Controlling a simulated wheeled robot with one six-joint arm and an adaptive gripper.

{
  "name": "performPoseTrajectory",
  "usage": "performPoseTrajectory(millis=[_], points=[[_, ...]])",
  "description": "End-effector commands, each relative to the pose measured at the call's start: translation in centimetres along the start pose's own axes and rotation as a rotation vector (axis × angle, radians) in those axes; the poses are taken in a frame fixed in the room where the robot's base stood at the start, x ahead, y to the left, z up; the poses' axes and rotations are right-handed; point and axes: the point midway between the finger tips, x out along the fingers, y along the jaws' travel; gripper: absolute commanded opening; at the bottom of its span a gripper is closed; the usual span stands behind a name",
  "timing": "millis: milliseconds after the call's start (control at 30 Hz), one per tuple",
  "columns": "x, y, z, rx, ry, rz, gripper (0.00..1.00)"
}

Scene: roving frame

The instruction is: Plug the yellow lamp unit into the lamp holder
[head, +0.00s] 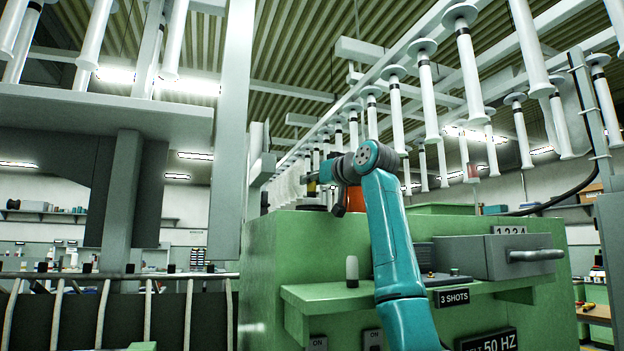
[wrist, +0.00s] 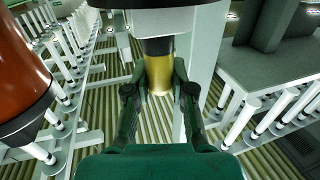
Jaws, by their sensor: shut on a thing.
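My gripper (wrist: 160,90) is shut on the yellow lamp unit (wrist: 159,75), a short brass-yellow cylinder, with one finger on each side. A dark collar and a pale round part with a black rim (wrist: 152,18) adjoin it at the top of the wrist view; this may be the lamp holder. I cannot tell whether the unit is seated in it or only lined up. In the head view a small bit of yellow (head: 311,187) shows at the end of my arm, above a dark disc (head: 312,207) on the green cabinet. The fingertips are too small to make out there.
An orange-brown rounded thing (wrist: 20,75) stands close to my gripper at the left of the wrist view. White tubes (head: 425,95) hang overhead.

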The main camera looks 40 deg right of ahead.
Motion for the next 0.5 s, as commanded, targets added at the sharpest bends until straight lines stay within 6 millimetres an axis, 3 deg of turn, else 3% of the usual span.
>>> performPoseTrajectory(millis=[500], points=[[-0.01, -0.01, 1.12, 0.000, 0.000, 0.000, 0.00]])
